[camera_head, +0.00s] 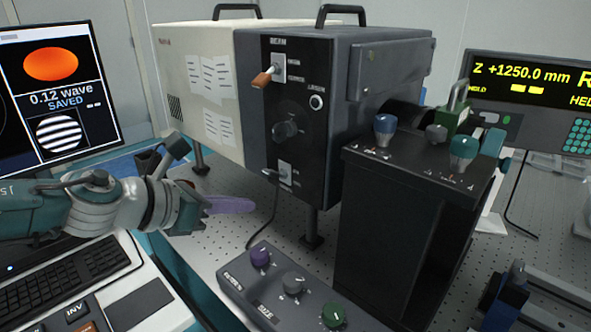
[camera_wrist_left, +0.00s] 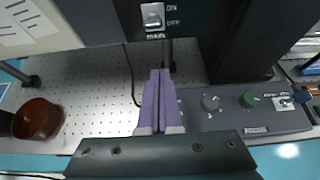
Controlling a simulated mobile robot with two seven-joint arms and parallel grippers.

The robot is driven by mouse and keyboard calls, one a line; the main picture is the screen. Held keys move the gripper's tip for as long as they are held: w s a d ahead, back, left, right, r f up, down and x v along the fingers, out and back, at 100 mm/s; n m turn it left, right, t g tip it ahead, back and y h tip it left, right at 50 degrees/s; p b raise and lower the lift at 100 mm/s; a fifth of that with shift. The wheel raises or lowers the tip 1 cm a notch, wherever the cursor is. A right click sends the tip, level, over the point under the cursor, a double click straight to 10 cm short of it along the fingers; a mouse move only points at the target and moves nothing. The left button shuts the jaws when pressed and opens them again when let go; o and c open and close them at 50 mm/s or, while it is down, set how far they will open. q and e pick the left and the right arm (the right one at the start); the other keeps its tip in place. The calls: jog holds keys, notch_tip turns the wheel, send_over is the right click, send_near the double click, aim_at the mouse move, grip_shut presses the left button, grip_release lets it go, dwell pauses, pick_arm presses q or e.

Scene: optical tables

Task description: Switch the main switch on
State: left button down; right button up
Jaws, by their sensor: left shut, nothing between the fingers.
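The main switch (camera_head: 285,175) is a small metal toggle on a light plate, low on the black front panel (camera_head: 290,105) of the big instrument box. In the left wrist view the main switch (camera_wrist_left: 153,15) shows at the top edge, with ON and a second label beside it and MAIN below. I cannot tell its lever position. My left gripper (camera_head: 248,204) is in front of the panel, lower than the switch and to its left, apart from it. Its purple fingers (camera_wrist_left: 160,72) are together and empty. My right gripper is not in view.
A grey control box (camera_head: 293,286) with several knobs lies on the perforated table below the panel. A black pedestal (camera_head: 385,225) with knobs stands right. An orange-handled lever (camera_head: 262,79) sticks out higher on the panel. A brown cup (camera_wrist_left: 38,118) stands left in the wrist view.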

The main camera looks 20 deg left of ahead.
pick_arm(q)
jog(key=s+a+r+p, duration=0.2)
jog(key=s+r+p, duration=0.1)
jog(key=r, duration=0.4)
jog(key=shift+s, duration=0.8)
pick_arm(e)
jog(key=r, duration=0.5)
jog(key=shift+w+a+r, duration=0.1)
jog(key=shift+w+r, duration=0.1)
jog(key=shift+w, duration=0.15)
pick_arm(q)
jog(key=shift+r, duration=0.1)
